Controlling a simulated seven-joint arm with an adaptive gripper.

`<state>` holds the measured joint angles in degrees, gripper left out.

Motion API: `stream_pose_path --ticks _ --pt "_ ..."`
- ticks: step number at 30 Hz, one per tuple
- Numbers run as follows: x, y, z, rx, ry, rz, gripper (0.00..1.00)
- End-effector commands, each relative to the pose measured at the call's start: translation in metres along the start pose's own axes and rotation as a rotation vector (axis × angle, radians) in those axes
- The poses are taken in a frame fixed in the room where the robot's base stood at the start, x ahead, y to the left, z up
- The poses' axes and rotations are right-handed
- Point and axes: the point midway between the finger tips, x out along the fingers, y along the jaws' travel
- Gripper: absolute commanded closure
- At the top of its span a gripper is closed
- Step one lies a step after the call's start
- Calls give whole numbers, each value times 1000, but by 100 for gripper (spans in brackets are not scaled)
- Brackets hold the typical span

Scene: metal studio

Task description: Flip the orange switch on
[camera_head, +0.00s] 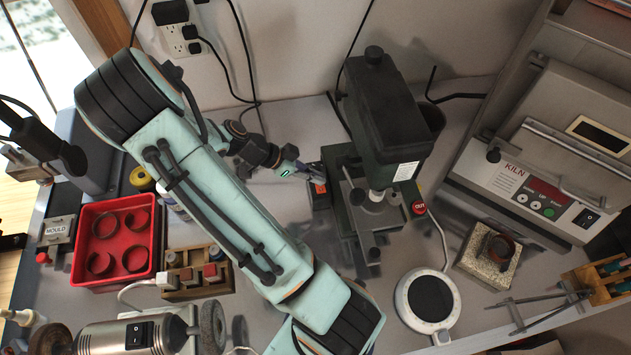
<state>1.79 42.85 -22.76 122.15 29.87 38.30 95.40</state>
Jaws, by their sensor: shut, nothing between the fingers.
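An orange switch (320,188) shows on a small dark box at the left side of the green and black drill press (388,115). My gripper (307,170) is shut and empty. Its tip is at the upper edge of the switch box, just above and left of the orange switch. I cannot tell whether the tip touches the switch. The on or off position of the switch is too small to tell.
A red OUT button (418,207) is on the press's right. A kiln (535,180) stands at the right. A round white hotplate (430,298) is in front. A red tray (115,238), a wooden block holder (197,275) and a bench grinder (135,335) lie left of my arm.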

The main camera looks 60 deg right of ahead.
Motion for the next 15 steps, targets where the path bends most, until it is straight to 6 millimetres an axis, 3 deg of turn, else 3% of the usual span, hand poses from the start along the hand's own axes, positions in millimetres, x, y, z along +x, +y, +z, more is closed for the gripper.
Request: stream_pose_path --ticks 6,15 --pt "16 0 16 0 2 0 100" --pt "19 0 20 2 0 -1 100"
